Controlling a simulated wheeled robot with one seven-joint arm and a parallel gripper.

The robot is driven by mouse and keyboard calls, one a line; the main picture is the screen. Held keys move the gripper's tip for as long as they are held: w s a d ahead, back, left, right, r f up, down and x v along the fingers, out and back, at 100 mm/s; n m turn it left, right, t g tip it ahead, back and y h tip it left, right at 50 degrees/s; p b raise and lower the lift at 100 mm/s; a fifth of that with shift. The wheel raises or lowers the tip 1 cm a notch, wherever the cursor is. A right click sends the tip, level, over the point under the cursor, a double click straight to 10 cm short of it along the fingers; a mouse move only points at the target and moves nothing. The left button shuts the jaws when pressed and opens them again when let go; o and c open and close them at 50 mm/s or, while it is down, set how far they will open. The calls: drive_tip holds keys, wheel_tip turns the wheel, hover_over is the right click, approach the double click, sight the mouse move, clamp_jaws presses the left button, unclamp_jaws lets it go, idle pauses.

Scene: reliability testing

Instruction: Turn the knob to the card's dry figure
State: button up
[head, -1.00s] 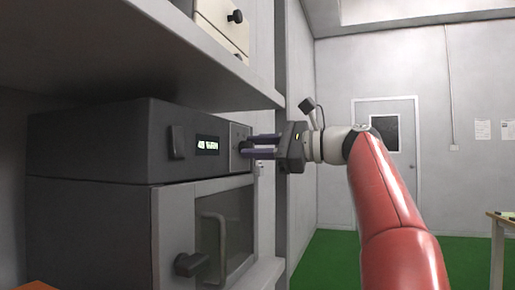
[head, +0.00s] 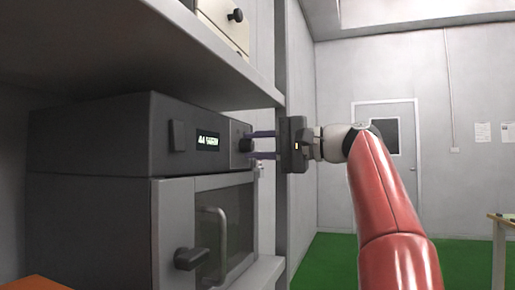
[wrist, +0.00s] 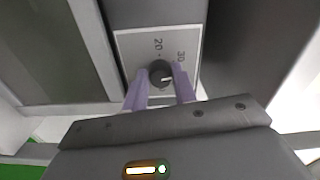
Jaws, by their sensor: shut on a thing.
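The dark round knob (wrist: 160,74) sits on a light dial plate (wrist: 133,43) with the figures 20 and 30, seen sideways in the wrist view. Its white mark points right in the picture, between the figures' side and my fingers. My gripper (wrist: 160,88) is shut on the knob, one purple finger on each side. In the head view the knob (head: 245,145) is at the right end of the dark control box (head: 95,135), with my gripper (head: 254,145) reaching it from the right. The lit display (head: 208,141) is too small to read. I cannot make out the card.
A shelf (head: 130,45) hangs over the control box. Below the box is a grey cabinet door with a handle (head: 213,235) and a dark latch (head: 191,259). Papers (head: 482,131) hang on the far wall, unreadable. Open green floor lies to the right.

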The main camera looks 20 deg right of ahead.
drive_tip(key=n, duration=0.4)
drive_tip(key=shift+f+n+b, duration=0.2)
drive_tip(key=shift+n+b, duration=0.1)
drive_tip(key=shift+b, duration=0.1)
drive_tip(key=n, duration=0.3)
drive_tip(key=shift+n+b, duration=0.3)
drive_tip(key=n, duration=0.3)
drive_tip(key=shift+w+f+n, duration=0.1)
drive_tip(key=shift+n, duration=0.2)
drive_tip(key=shift+d+n+b, duration=0.1)
drive_tip(key=shift+n+b, duration=0.3)
drive_tip(key=shift+n, duration=1.9)
drive_tip(key=o, duration=0.9)
drive_tip(key=shift+o, duration=0.2)
drive_tip(key=shift+d, duration=0.1)
